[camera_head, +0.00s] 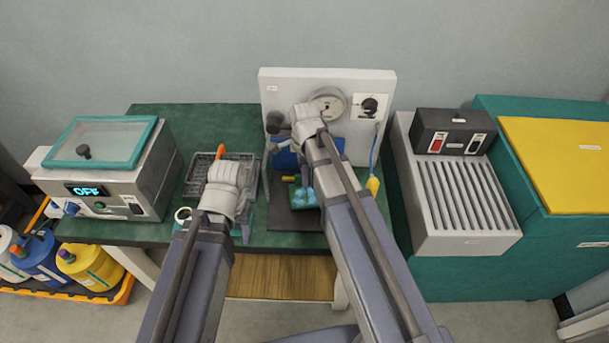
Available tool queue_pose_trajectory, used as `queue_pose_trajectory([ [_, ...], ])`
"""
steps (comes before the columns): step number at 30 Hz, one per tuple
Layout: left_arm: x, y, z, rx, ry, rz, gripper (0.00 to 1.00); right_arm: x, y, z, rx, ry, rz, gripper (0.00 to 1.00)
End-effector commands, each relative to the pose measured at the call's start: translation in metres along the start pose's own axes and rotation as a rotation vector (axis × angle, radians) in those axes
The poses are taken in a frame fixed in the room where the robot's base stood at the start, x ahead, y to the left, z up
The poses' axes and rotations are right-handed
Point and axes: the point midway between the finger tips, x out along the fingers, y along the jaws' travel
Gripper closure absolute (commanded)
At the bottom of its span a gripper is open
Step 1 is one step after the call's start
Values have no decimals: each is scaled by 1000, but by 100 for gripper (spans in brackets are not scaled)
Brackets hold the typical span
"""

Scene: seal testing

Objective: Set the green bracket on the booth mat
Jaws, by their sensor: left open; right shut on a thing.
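The green bracket (291,179) is small in the head view and partly hidden by my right arm. My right gripper (306,190) reaches down over the dark booth mat (284,219) and is shut on the bracket. I cannot tell whether the bracket touches the mat.
A white panel (285,90) with a gauge stands behind the mat, with a blue block (285,158) before it.

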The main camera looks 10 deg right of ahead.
Motion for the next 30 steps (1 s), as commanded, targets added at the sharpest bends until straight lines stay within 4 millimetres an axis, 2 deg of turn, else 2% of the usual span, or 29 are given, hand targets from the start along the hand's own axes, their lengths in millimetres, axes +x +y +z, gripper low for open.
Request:
queue_pose_trajectory([
  [30, 14, 1, -1, 0, 0, 0, 50, 14, 0, 0, 0, 0, 0, 100],
])
